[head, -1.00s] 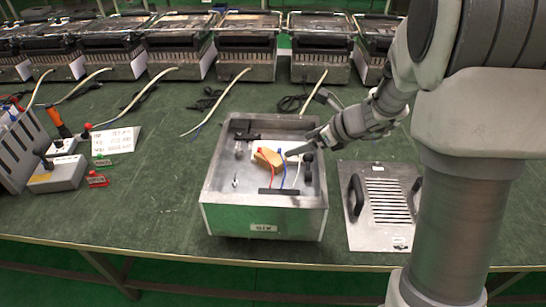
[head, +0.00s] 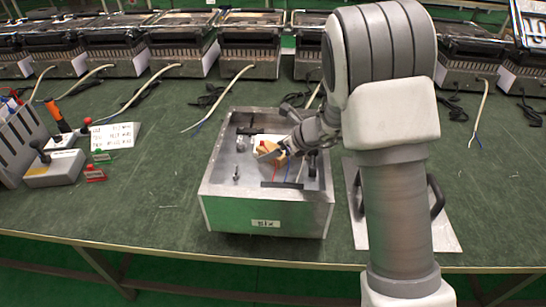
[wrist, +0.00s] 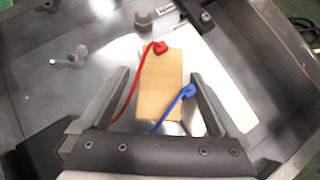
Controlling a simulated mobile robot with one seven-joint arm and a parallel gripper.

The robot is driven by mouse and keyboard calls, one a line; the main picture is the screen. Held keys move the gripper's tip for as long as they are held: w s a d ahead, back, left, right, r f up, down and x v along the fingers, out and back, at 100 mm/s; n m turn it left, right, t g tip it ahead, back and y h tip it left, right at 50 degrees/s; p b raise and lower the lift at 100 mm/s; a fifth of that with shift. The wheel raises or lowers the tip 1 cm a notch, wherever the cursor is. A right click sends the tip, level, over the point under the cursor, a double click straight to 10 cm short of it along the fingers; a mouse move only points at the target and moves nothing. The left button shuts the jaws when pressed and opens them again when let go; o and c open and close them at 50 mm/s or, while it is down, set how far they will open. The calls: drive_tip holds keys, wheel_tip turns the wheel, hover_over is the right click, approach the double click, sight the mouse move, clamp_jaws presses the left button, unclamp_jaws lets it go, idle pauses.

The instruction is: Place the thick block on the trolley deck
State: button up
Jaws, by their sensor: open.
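A tan block (wrist: 160,88) lies inside an open metal box (head: 263,218), with a red wire (wrist: 160,47) and a blue wire (wrist: 188,91) ending at it. In the head view the block is small and partly hidden by my gripper (head: 276,151). In the wrist view my gripper (wrist: 160,75) is open, with one finger on each side of the block and gaps showing between. I cannot tell how far the fingertips are above the box floor. I see no trolley deck in these views.
A vented metal panel with black handles (head: 437,195) lies right of the box, partly behind my arm. A grey switch box (head: 54,167) and a paper card (head: 115,136) lie to the left. Heaters (head: 250,50) line the back.

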drive_tip(key=shift+w+a+f, duration=0.2)
drive_tip(key=shift+f, duration=0.15)
drive_tip(key=shift+r, duration=0.1)
clamp_jaws()
drive_tip(key=shift+r, duration=0.1)
wheel_tip(320, 180, up, 4)
drive_tip(key=shift+r+p, duration=0.2)
drive_tip(key=shift+p, duration=1)
drive_tip(key=s+d+r+m+t+h+p, duration=0.1)
drive_tip(key=s+d+r+m+t+h, duration=0.1)
drive_tip(key=s+d+r+m, duration=0.45)
drive_tip(key=s+d+r+m+t+h+p, duration=0.1)
drive_tip(key=d+r+h+p, duration=0.15)
drive_tip(key=d, duration=0.75)
wheel_tip(320, 180, up, 30)
drive_tip(key=p, duration=2.9)
drive_tip(key=shift+s, duration=0.2)
